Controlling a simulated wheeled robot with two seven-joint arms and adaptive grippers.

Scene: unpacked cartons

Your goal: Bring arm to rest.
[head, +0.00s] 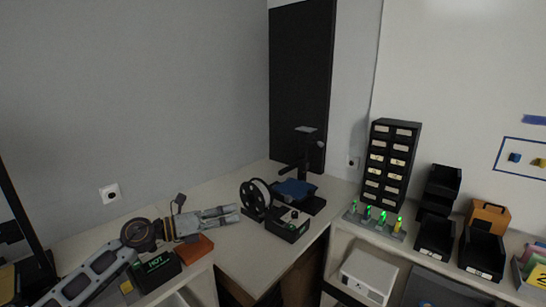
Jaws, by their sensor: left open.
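My left arm comes in from the lower left over the bench. My left gripper (236,213) is open, its fingers pointing right, with nothing seen between them. From this angle I cannot tell how high the gripper is above the bench (225,250). My right gripper is not in view.
A black box marked HOT (156,266) and an orange-brown block (195,248) lie close to my left arm. A machine with a blue plate (296,188) stands in the corner. Right are a drawer cabinet (388,165) and black bins (435,237).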

